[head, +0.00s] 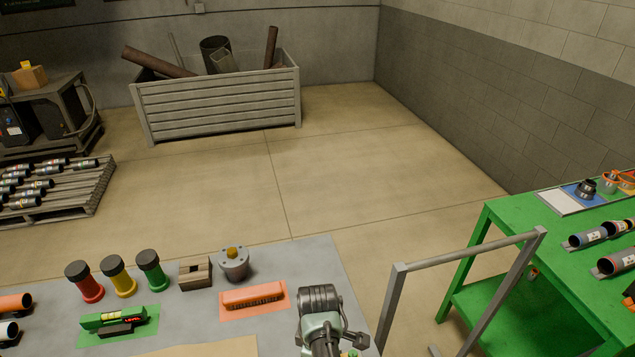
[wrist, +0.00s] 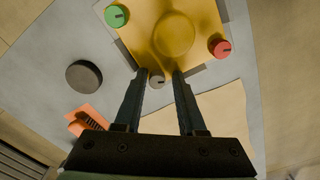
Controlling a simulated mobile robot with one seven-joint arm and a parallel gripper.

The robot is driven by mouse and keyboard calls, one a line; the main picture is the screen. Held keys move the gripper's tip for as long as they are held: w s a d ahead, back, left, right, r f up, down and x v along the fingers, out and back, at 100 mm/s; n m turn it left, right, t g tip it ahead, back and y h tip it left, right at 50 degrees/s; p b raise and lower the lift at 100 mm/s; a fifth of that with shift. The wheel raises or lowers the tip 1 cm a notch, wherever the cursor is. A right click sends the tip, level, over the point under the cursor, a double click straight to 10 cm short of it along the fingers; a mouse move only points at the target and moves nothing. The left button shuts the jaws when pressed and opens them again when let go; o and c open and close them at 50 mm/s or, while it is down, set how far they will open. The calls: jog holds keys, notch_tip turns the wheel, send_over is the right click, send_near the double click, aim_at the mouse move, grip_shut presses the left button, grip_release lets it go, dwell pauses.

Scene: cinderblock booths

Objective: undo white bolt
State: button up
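In the wrist view a yellow plate (wrist: 203,40) with a round raised middle lies on the grey table top. A pale grey-white bolt (wrist: 156,81) sits at its lower edge. A green bolt (wrist: 117,16) is at the upper left and a red bolt (wrist: 220,47) at the right. My gripper (wrist: 160,76) is open, with its two dark fingers apart and the white bolt showing between their tips. I cannot tell whether either finger touches the bolt.
An orange brush (head: 253,297) lies left of my arm. Behind it stand a grey flanged part (head: 233,265), a brown block (head: 195,275) and red, yellow and green black-capped cylinders. A grey metal frame (head: 460,257) and a green bench (head: 545,262) are at the right.

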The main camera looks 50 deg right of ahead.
jog(key=shift+o, duration=0.2)
jog(key=shift+w+r, duration=0.1)
jog(key=shift+r, duration=0.05)
jog(key=shift+w+r, duration=0.1)
jog(key=shift+r, duration=0.4)
notch_tip(320, 180, up, 12)
jog(key=b, duration=0.1)
jog(key=shift+b, duration=0.3)
jog(key=shift+f, duration=0.15)
